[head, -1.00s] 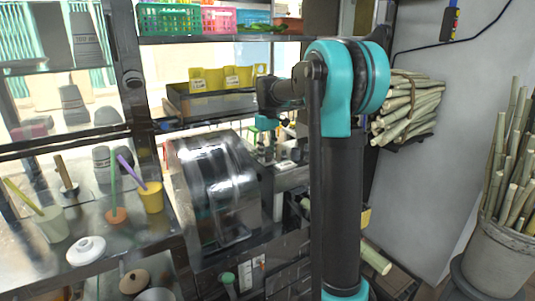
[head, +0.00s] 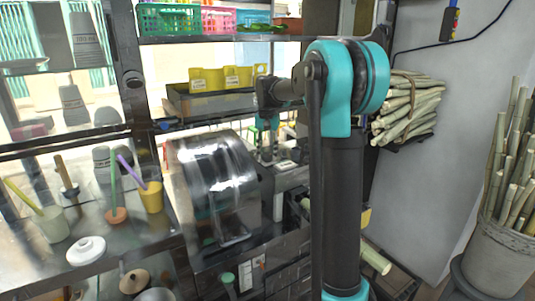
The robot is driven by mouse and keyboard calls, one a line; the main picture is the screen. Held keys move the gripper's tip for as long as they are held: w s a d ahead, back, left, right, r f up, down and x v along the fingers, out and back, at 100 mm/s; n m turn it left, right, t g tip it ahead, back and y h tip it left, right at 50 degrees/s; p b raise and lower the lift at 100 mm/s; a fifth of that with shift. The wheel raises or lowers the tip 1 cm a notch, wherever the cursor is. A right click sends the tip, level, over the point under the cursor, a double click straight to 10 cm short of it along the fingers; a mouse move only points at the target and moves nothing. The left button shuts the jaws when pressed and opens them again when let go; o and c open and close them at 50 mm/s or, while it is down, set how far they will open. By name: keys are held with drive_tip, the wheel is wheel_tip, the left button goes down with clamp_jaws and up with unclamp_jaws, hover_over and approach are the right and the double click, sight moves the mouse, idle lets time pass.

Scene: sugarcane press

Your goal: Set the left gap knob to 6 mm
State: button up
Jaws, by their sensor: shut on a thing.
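The press (head: 212,185) has a shiny rounded steel cover and stands left of my arm. My gripper (head: 267,153) is small and points down at the metal block (head: 290,178) on the press's right side. It is shut on what appears to be the left gap knob, which the fingers mostly cover. The knob's scale and its mm setting are too small to read. My arm's dark upright link and teal joint hide what lies to the right of the block.
A counter at left holds a yellow cup (head: 151,197) and a white lid (head: 86,250).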

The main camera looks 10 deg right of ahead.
sight(267, 154)
drive_tip(key=m, duration=0.6)
drive_tip(key=shift+m, duration=0.3)
drive_tip(key=m, duration=0.5)
drive_tip(key=shift+m, duration=0.3)
drive_tip(key=o, duration=1.2)
wheel_tip(267, 154, up, 12)
